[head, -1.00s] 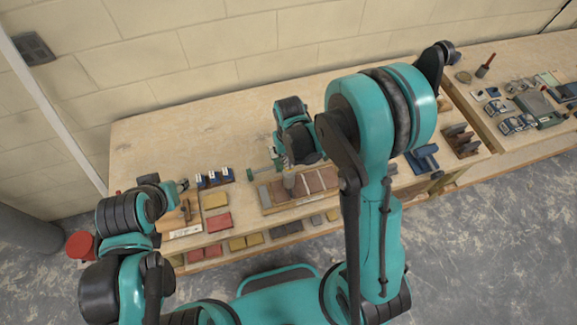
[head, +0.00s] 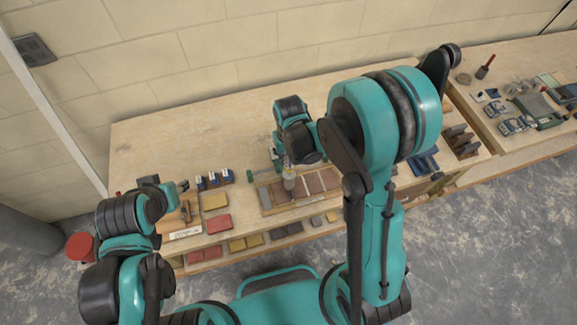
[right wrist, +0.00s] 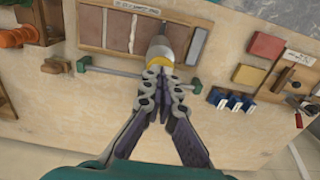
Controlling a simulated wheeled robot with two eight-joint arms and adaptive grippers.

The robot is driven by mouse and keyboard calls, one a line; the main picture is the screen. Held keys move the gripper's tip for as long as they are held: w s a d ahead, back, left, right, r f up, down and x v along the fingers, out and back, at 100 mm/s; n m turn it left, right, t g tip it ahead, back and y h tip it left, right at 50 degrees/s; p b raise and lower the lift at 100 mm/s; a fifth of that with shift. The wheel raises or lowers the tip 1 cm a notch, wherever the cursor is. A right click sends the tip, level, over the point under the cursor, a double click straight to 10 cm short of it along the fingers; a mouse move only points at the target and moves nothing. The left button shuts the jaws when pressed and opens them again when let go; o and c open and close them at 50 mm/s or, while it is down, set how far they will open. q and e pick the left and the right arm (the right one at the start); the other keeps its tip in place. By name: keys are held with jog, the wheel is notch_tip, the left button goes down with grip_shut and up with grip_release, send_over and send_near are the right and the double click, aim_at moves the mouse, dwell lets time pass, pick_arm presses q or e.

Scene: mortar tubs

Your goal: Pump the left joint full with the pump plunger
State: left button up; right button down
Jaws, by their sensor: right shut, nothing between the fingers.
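The pump (head: 289,181), a grey body with a yellow collar, stands upright at the left part of the slab board (head: 268,207). It also shows in the right wrist view (right wrist: 159,48). My right gripper (right wrist: 160,78) is shut and empty, its tips at the yellow collar end; whether they touch the plunger I cannot tell. The left joint is largely hidden by the pump. Two pale joints (right wrist: 132,33) show between brown slabs farther along. My left gripper (head: 183,187) is at the left of the bench, too small to judge its jaws.
A green clamp (right wrist: 85,65) lies along the board edge. Blue clips (head: 214,179), yellow and red blocks (head: 219,223) sit to the left. A blue tool (head: 424,162) and dark blocks are to the right. The back left of the bench (head: 180,135) is clear.

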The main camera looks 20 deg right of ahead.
dwell(0.4)
notch_tip(320, 180, up, 7)
jog(key=p, duration=0.4)
dwell(0.6)
jog(key=s+d+f+t+b, duration=0.2)
jog(key=s+f+b, duration=0.3)
jog(key=b, duration=0.8)
jog(key=s+d+f+t+b, duration=0.2)
jog(key=s+f+t+b, duration=0.3)
jog(key=b, duration=0.9)
jog(key=shift+s+d+f, duration=0.15)
jog(key=shift+d+f, duration=0.2)
jog(key=shift+f, duration=0.5)
